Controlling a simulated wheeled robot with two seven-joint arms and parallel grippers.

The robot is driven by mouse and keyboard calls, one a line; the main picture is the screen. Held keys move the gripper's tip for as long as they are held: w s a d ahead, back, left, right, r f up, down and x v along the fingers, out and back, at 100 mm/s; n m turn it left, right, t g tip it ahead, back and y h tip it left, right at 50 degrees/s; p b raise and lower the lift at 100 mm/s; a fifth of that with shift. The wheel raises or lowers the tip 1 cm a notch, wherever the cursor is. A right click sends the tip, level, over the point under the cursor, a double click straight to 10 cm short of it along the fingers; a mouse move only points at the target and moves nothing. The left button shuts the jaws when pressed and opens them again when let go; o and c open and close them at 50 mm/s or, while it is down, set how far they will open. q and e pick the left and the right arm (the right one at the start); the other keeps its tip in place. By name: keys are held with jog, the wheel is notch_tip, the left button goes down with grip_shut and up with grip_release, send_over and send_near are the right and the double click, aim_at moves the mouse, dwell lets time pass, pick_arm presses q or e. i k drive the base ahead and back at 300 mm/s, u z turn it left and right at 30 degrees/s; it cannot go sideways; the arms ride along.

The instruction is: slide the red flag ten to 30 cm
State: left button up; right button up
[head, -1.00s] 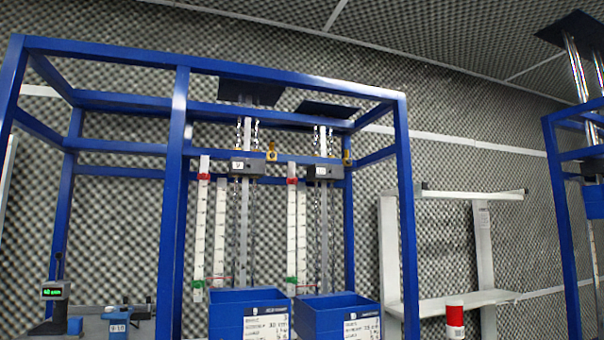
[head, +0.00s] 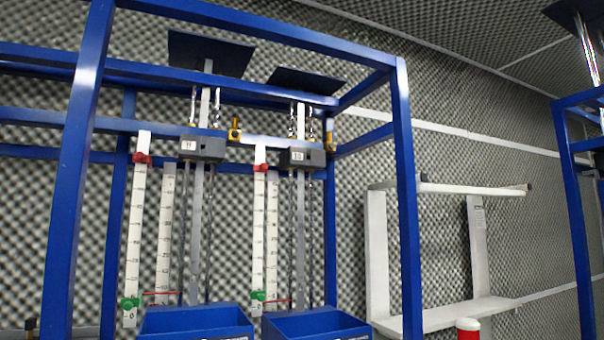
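Two white upright scales hang in a blue frame. The right scale (head: 258,235) stands beside the grey block marked 10 (head: 302,157). A red flag (head: 260,168) sits near the top of this scale, and a green flag (head: 258,295) sits near its foot, just above the 0. The scale numbers beside the red flag are too small to read. The left scale (head: 134,235), beside the block marked 9 (head: 202,147), has its own red flag (head: 142,158) near the top and green flag (head: 130,303) near the bottom. Neither of my grippers is in view.
The blue frame (head: 400,180) has a front post left of the scales and another at right. Two blue bins (head: 196,318) stand below the scales.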

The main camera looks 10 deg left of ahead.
aim_at(263, 167)
jog(key=u, duration=0.35)
jog(key=i, duration=1)
jog(key=u, duration=0.65)
